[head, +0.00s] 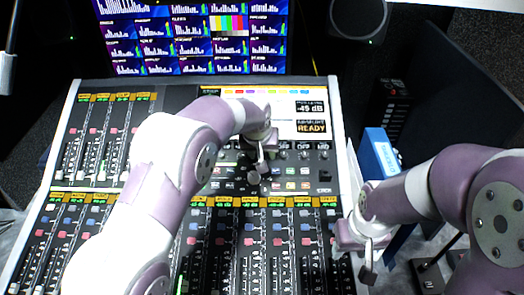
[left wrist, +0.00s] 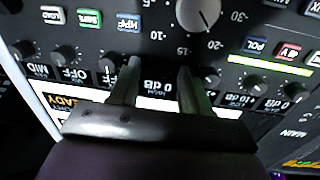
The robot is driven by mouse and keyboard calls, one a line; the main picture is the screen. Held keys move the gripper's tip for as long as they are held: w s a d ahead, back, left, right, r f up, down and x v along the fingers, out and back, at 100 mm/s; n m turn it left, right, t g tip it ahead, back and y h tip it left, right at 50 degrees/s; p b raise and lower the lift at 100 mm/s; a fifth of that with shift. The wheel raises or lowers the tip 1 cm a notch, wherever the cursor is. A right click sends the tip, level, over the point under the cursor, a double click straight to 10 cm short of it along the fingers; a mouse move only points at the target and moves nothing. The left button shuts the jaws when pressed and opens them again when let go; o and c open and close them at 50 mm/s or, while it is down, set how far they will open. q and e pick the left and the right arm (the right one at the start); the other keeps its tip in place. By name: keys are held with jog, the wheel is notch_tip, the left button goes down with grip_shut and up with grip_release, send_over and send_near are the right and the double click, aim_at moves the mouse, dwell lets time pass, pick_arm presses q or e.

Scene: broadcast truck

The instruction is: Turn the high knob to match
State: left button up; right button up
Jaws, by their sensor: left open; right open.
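The mixing console (head: 335,215) has a row of small dark knobs below its white screen strip. Some of these knobs (head: 304,153) show right of my left gripper (head: 257,170). In the left wrist view, the open fingers of my left gripper (left wrist: 158,82) straddle a "0 dB" readout (left wrist: 158,87), close to the panel. One small knob (left wrist: 211,75) is just right of the right finger. I cannot read which knob is the high one, nor tell whether one sits between the fingers. My right gripper (head: 366,252) is open and empty beside the console's right edge.
A larger grey knob with a numbered scale (left wrist: 198,13) lies beyond the fingers. Screens (head: 299,117) read "-45 dB" and "READY". Faders (head: 255,245) fill the front. A blue box (head: 378,152) stands right of the console. A monitor (head: 190,40) is behind.

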pick_arm(q)
grip_shut()
jog(key=n, duration=0.3)
jog(key=shift+n+b, duration=0.3)
jog(key=shift+b, duration=0.1)
pick_arm(e)
jog(key=shift+f, duration=0.4)
pick_arm(q)
jog(key=shift+s+n+t+b, duration=0.1)
jog(key=shift+n+t+b, duration=0.45)
jog(key=shift+n, duration=1.25)
pick_arm(e)
jog(key=shift+f, duration=0.65)
pick_arm(q)
grip_release()
